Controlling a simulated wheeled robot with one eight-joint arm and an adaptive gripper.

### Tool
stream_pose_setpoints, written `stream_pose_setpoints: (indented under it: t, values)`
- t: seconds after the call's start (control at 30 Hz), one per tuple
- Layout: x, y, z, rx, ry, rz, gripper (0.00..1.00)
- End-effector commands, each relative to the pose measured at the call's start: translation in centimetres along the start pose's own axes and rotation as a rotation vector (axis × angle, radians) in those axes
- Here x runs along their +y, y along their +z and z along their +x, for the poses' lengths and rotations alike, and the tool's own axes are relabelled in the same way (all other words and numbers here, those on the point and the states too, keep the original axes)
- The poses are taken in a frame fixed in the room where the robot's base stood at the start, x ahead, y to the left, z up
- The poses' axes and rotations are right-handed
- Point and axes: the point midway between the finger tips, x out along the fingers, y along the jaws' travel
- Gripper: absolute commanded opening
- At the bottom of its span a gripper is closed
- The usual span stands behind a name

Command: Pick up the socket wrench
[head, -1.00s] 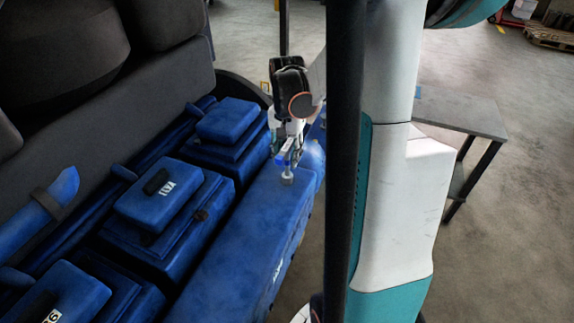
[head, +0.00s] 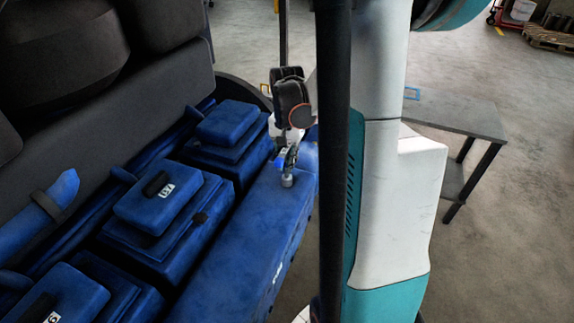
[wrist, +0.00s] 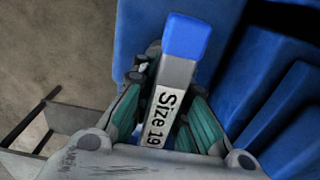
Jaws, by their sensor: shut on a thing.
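The socket wrench (wrist: 176,80) has a blue end and a grey shaft with a "Size 19" label in the wrist view. My gripper (wrist: 165,112) is shut on it, with the teal fingers on either side of the shaft. In the head view my gripper (head: 284,158) is over the far end of the long blue engine block ledge. The grey socket end of the wrench (head: 287,181) points down at the ledge's top; I cannot tell if it touches.
The blue engine (head: 235,235) with several raised covers (head: 145,208) fills the left. Open floor (head: 500,230) lies around the table.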

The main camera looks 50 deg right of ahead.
Motion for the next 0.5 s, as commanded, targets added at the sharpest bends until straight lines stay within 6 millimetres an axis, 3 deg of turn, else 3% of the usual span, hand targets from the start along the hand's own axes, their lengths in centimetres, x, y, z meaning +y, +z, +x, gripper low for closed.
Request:
stream_pose_setpoints:
  t: [0.27,0.37,0.5]
  values:
    - [0.0,0.0,-1.3,0.000,0.000,0.000,0.00]
    - [0.0,0.0,-2.8,0.000,0.000,0.000,0.00]
    - [0.0,0.1,-6.2,0.000,0.000,0.000,0.00]
